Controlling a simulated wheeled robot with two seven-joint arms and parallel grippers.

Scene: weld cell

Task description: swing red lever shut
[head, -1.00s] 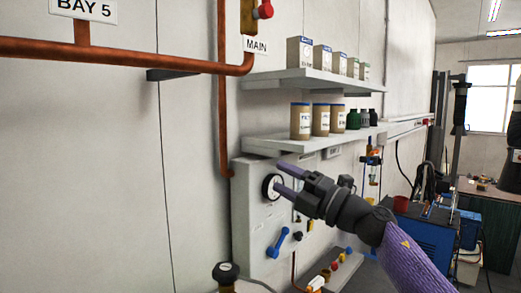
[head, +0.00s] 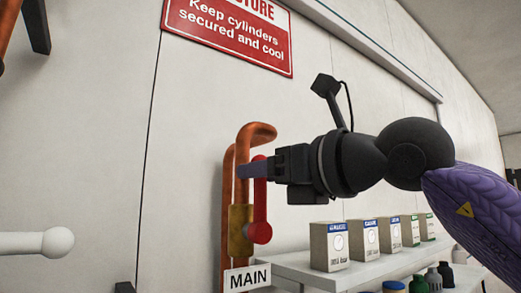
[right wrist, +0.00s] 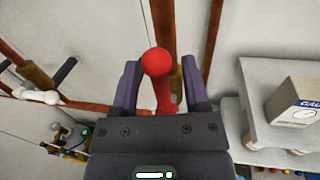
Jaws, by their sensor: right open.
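The red lever (head: 260,205) stands upright along the vertical copper pipe, on a brass valve body (head: 240,232) above the MAIN label (head: 247,278). A red ball shows at its lower part in the head view. My right gripper (head: 254,170) reaches in from the right at the lever's upper part. In the right wrist view, my right gripper (right wrist: 160,85) is open, with one dark purple finger on each side of the red lever (right wrist: 157,65). I cannot tell whether either finger touches it. My left gripper is out of view.
A white ball-ended lever (head: 45,243) juts in at the left. Copper pipe (head: 228,180) runs close behind my fingers. A shelf (head: 310,268) with several boxes (head: 330,247) lies below my right wrist. A red sign (head: 228,30) hangs on the wall above.

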